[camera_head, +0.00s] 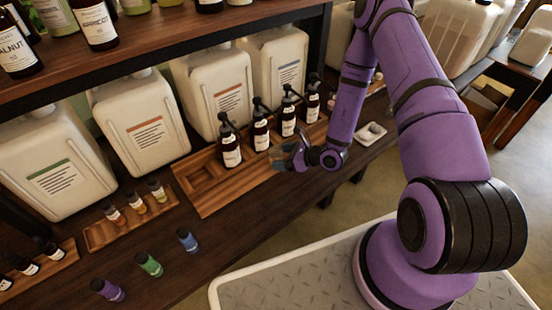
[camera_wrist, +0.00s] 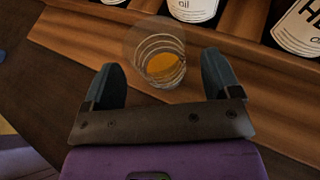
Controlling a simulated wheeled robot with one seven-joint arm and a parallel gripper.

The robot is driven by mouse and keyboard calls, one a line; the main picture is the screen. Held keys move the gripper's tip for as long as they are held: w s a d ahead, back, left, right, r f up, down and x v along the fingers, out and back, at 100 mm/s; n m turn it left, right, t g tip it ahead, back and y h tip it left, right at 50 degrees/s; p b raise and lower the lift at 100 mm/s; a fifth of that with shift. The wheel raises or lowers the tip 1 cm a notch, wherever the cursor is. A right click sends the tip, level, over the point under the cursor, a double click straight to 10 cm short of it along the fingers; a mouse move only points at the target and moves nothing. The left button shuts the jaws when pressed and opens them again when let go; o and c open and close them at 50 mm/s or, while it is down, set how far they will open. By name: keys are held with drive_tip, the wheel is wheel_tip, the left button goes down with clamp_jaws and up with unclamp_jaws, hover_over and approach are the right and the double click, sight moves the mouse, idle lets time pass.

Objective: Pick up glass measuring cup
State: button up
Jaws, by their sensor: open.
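The glass measuring cup (camera_wrist: 157,52) is clear, with ring lines around its wall and an orange-brown patch showing inside it. It is on or just beside the wooden tray, ahead of my gripper in the wrist view. My gripper (camera_wrist: 160,78) is open, its two dark fingers apart on the left and right of the cup's near side. I see no clear finger contact with the cup. In the head view my gripper (camera_head: 291,153) is low at the tray's front edge and largely hides the cup.
A wooden tray (camera_head: 210,208) holds a row of dark pump bottles (camera_head: 231,148) just behind the cup. Large white jugs (camera_head: 137,122) stand behind them under a shelf. Small coloured bottles (camera_head: 148,264) stand at the front left. A small white dish (camera_head: 371,133) lies right of my gripper.

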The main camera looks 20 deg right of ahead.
drive_tip(key=x, duration=0.2)
drive_tip(key=shift+w+a+f, duration=0.15)
drive_tip(key=shift+w+a, duration=0.1)
drive_tip(key=c, duration=1.1)
